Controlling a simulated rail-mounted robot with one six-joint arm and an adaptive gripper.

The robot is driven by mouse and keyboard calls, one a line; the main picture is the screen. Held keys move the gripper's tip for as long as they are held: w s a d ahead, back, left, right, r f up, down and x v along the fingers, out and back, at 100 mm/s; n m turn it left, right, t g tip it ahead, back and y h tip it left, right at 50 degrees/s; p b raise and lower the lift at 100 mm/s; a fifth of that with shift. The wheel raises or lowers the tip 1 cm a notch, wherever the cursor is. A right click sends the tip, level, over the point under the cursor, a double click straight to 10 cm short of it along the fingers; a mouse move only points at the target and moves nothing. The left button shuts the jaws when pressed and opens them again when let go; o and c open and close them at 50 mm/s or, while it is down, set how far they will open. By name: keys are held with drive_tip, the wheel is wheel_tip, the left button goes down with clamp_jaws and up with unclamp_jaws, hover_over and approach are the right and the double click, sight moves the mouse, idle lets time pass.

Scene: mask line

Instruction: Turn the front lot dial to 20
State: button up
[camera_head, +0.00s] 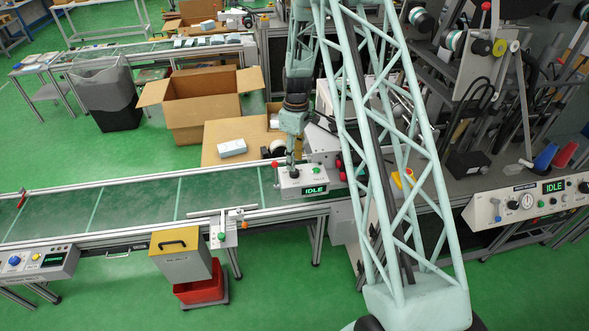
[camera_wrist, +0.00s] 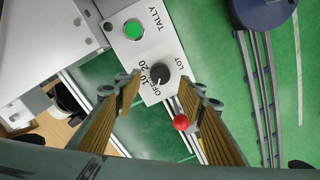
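The lot dial (camera_wrist: 160,74) is a round black knob with a pale mark on a white control box (camera_wrist: 148,45) in the wrist view.
A green TALLY button (camera_wrist: 133,29) shares the box with the dial. A red ball (camera_wrist: 181,122) shows close to the right finger. A green conveyor (camera_head: 140,207) runs left of the box. An open carton (camera_head: 205,112) stands behind. Another IDLE panel (camera_head: 522,203) is at right.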

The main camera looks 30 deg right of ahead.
sight(294, 173)
drive_tip(key=shift+s+a+f, duration=0.1)
drive_tip(key=shift+f, duration=2.5)
drive_tip(key=shift+c, duration=0.9)
drive_tip(key=c, duration=0.7)
